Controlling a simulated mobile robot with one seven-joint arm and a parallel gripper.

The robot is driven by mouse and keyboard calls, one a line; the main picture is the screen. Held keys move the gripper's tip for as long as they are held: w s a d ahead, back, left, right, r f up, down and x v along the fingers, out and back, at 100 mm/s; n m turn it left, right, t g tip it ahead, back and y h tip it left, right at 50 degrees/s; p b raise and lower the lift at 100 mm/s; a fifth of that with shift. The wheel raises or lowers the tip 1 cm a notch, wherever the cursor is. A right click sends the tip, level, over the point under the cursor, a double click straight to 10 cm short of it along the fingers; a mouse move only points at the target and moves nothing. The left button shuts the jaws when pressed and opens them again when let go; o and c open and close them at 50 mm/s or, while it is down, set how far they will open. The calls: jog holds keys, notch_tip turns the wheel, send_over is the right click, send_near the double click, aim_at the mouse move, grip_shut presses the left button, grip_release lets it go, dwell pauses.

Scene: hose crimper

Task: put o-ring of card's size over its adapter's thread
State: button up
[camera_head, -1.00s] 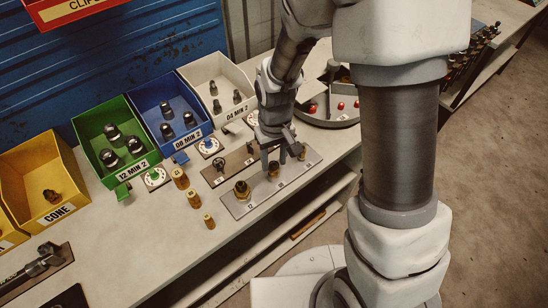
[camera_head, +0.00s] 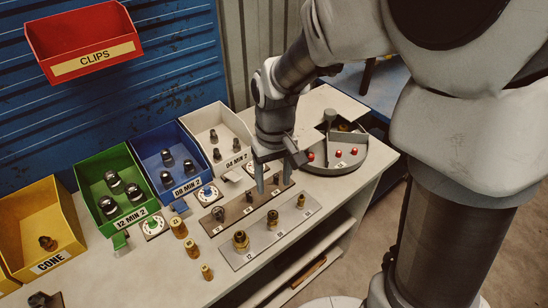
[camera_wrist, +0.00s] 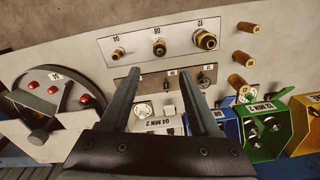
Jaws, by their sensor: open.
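A silver plate (camera_head: 262,240) holds brass adapters in a row: 12 (camera_head: 240,240), 08 (camera_head: 271,219) and 04 (camera_head: 300,202). The wrist view also shows the 12 adapter (camera_wrist: 205,40), 08 adapter (camera_wrist: 158,46) and 04 adapter (camera_wrist: 118,53). My gripper (camera_head: 274,183) is open, with nothing visible between its fingers (camera_wrist: 161,76). It is over the right part of a brown plate (camera_head: 232,214) with dark upright pieces, behind the silver plate. Small cards with a blue dial (camera_head: 207,194) and a green dial (camera_head: 153,225) lie before the bins. I cannot make out an o-ring or tell which card counts.
White (camera_head: 213,122), blue (camera_head: 152,142), green (camera_head: 90,170) and yellow (camera_head: 25,215) bins line the back. Several brass cylinders (camera_head: 192,248) stand left of the plates. A round grey tray (camera_head: 362,168) with red knobs is at right. A red clips bin (camera_head: 80,40) hangs above.

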notch_tip(320, 180, up, 6)
dwell(1.1)
